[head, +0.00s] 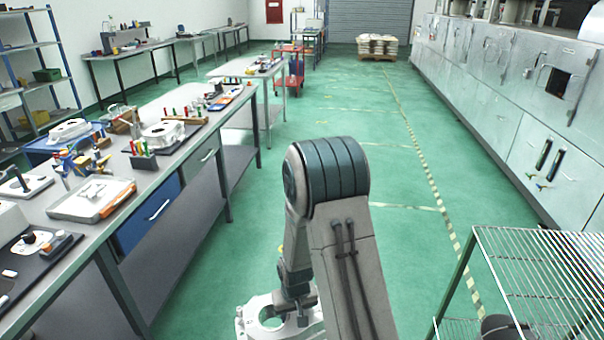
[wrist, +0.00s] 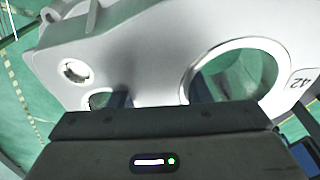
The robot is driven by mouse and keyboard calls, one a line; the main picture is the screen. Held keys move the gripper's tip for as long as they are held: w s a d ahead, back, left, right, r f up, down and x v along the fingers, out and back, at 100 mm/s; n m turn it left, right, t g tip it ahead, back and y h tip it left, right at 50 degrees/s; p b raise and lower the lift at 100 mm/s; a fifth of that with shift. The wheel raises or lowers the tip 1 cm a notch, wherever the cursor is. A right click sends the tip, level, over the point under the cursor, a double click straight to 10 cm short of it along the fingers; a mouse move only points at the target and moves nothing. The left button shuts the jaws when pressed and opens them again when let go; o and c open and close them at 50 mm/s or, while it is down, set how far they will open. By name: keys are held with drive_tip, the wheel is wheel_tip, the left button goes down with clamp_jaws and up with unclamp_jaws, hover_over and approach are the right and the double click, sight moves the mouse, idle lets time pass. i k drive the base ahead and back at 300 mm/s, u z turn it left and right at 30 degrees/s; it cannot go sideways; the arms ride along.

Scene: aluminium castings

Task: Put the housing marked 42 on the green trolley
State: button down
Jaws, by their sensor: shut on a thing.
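The pale grey cast housing (wrist: 150,60) fills much of the wrist view, with the number 42 (wrist: 301,80) at its right beside a large round opening. It also shows in the head view (head: 252,318) at the bottom edge, partly hidden by my arm. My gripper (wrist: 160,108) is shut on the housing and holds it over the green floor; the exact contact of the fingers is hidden.
A long workbench (head: 190,150) with castings and tools runs along the left. A red trolley (head: 291,72) is farther back. Metal cabinets (head: 490,90) line the right. The green aisle floor ahead is clear.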

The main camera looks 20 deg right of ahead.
sight(546, 283)
drive_tip(key=z, duration=0.05)
drive_tip(key=i, duration=2.1)
drive_tip(key=z, duration=3.85)
